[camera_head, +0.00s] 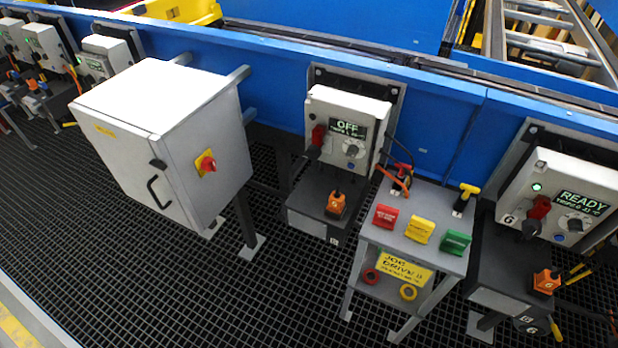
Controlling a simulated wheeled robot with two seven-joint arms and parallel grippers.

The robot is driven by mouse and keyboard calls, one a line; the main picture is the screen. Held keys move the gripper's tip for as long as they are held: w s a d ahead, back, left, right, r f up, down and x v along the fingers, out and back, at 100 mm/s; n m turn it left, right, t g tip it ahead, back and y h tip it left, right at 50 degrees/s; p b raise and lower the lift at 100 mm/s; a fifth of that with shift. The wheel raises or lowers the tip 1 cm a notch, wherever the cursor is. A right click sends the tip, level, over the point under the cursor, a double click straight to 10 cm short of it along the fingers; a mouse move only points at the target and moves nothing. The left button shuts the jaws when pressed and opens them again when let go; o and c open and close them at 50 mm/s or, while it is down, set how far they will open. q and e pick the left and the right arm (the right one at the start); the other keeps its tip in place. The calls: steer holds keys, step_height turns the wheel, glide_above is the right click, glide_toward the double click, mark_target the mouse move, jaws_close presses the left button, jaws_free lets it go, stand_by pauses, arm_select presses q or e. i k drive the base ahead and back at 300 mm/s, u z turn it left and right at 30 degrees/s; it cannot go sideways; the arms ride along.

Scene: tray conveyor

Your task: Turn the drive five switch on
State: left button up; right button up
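A white drive box (346,125) on the blue conveyor side has a display (347,128) reading OFF. A round knob (352,147) sits below the display. I cannot read a drive number on this box. Neither of my grippers is in view.
A grey stand (417,228) holds red, yellow and green blocks and a yellow job sign (404,268), in front and right of the OFF box. A large white cabinet (158,135) with a red rotary switch (208,164) stands left. Dark grating floor (200,290) is open in front.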

mark_target(313, 152)
steer(key=k, duration=0.9)
steer(key=u, duration=0.9)
steer(key=i, duration=1.85)
steer(key=z, duration=0.7)
